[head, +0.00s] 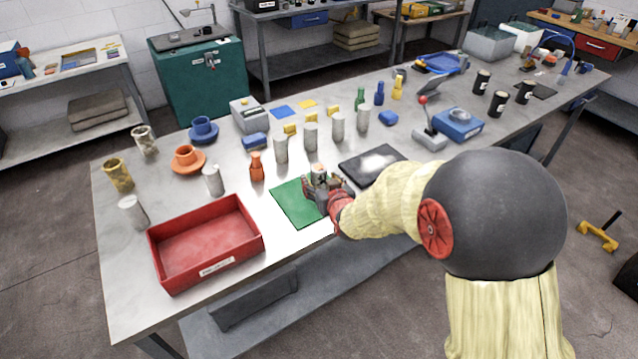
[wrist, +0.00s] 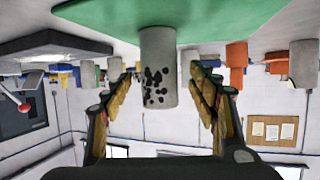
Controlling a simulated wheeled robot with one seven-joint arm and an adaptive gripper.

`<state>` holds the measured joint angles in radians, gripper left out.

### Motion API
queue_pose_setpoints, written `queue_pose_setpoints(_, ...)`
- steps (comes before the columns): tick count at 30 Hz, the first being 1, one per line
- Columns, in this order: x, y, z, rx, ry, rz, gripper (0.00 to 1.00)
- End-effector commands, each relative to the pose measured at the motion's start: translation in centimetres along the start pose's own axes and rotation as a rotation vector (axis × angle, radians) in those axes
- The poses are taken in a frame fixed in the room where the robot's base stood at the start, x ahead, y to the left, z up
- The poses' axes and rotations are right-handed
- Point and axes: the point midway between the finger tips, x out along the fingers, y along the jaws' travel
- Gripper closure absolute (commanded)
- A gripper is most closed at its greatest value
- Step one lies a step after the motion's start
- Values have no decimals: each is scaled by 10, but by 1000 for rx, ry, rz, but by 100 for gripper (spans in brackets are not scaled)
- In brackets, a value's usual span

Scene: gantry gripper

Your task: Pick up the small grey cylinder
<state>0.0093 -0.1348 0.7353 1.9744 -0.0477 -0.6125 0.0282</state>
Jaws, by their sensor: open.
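A small grey cylinder (wrist: 158,60) with dark specks stands on the green mat (wrist: 225,17), which the upside-down wrist view shows at the top. Its pale top (head: 318,168) shows in the head view, with the rest hidden by my gripper. My gripper (head: 322,187) is low over the green mat (head: 292,207). In the wrist view, the fingers of my gripper (wrist: 160,75) are open, one on each side of the cylinder, with a visible gap on both sides.
Several other grey cylinders (head: 310,134) stand behind the mat. An orange bottle (head: 257,168) is to its left, a red tray (head: 163,268) is at the front left, and a dark pad (head: 352,169) is to its right. Bare tabletop lies between tray and mat.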

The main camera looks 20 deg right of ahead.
Motion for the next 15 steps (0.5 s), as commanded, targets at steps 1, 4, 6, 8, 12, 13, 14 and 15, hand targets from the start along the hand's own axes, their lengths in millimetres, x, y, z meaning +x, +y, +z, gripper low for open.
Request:
queue_pose_setpoints(1,10,2,4,0,-1,0,41)
queue_pose_setpoints(4,21,1,3,0,-1,0,41)
queue_pose_setpoints(6,26,1,2,0,0,0,41)
queue_pose_setpoints(8,28,1,1,0,0,0,41)
queue_pose_setpoints(12,28,1,1,0,-1,0,41)
queue_pose_setpoints(13,28,1,1,-1,-1,0,41)
queue_pose_setpoints(14,28,1,0,-1,-1,0,41)
queue_pose_setpoints(15,28,1,1,-1,-1,0,42)
